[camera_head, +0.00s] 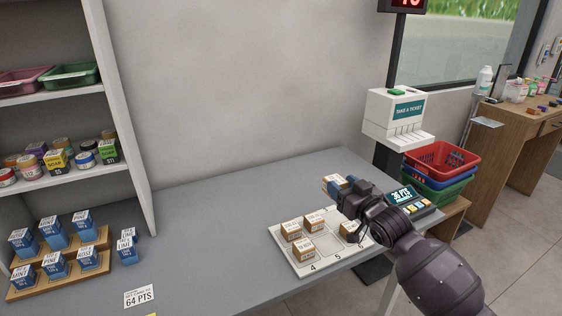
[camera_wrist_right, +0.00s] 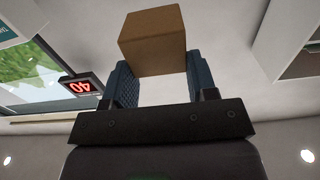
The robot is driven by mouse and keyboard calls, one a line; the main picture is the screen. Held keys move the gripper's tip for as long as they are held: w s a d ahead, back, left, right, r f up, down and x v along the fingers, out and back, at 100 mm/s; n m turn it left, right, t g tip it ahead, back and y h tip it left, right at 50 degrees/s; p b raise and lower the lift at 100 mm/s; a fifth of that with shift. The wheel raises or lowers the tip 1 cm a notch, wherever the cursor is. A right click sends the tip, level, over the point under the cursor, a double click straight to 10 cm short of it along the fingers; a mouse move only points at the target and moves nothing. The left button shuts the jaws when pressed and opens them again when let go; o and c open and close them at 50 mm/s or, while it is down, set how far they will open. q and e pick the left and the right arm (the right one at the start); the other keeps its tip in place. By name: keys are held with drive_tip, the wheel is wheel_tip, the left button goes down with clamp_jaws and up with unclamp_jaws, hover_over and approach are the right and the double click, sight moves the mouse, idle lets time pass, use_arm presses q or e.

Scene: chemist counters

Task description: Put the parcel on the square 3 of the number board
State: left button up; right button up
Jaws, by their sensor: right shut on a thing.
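The parcel is a small brown box held between the fingers of my right gripper (camera_head: 331,187). In the right wrist view the parcel (camera_wrist_right: 153,40) sits at the tips of the two blue fingers (camera_wrist_right: 157,80). In the head view the gripper is above the far right part of the white number board (camera_head: 299,266). The board carries several small brown boxes with white labels, such as one box (camera_head: 303,250). The digits 4 and 5 show along its front edge. My arm hides the board's right part, and I cannot see square 3. My left gripper is not in view.
A keypad terminal (camera_head: 412,203) stands at the right of the grey counter (camera_head: 210,235). A ticket dispenser (camera_head: 397,117) and stacked baskets (camera_head: 440,160) are behind it. Blue boxes (camera_head: 55,262) stand on a wooden step at the left. The counter's middle is clear.

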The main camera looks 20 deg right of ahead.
drive_tip(key=shift+r, duration=0.15)
drive_tip(key=s+a+f, duration=0.2)
drive_tip(key=s+a, duration=0.3)
drive_tip(key=a, duration=0.3)
drive_tip(key=s+a+f+h, duration=0.1)
drive_tip(key=s+a+f, duration=0.1)
drive_tip(key=s+a, duration=0.4)
drive_tip(key=a, duration=0.3)
drive_tip(key=shift+a+f+m, duration=0.2)
drive_tip(key=shift+f+m, duration=0.05)
drive_tip(key=shift+m, duration=0.15)
drive_tip(key=shift+r, duration=0.1)
